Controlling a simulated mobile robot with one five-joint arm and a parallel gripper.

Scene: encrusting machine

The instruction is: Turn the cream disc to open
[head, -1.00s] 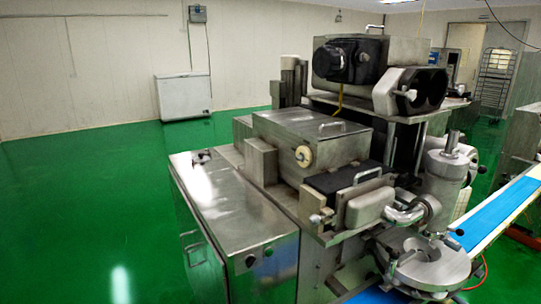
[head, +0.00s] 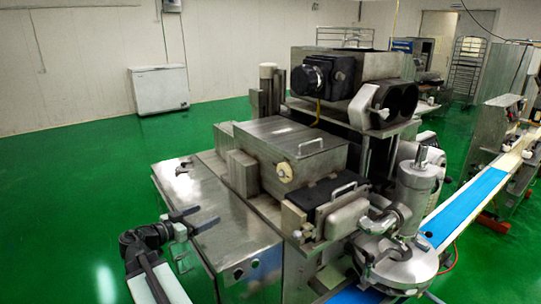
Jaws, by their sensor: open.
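The cream disc (head: 285,173) is a small round knob on the front face of the steel box at the middle of the encrusting machine (head: 300,146). It is in plain view and nothing touches it. My gripper (head: 206,217) is at the lower left, its dark fingers apart and empty. In the picture it lies left of and below the disc, in front of the low steel cabinet (head: 222,252). There is a clear gap between the gripper and the disc.
A black-topped unit with a handle (head: 343,190) sits right of the disc. A steel cylinder (head: 417,188) and a blue conveyor belt (head: 470,203) are farther right. A white chest freezer (head: 158,90) stands by the back wall. The green floor at left is open.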

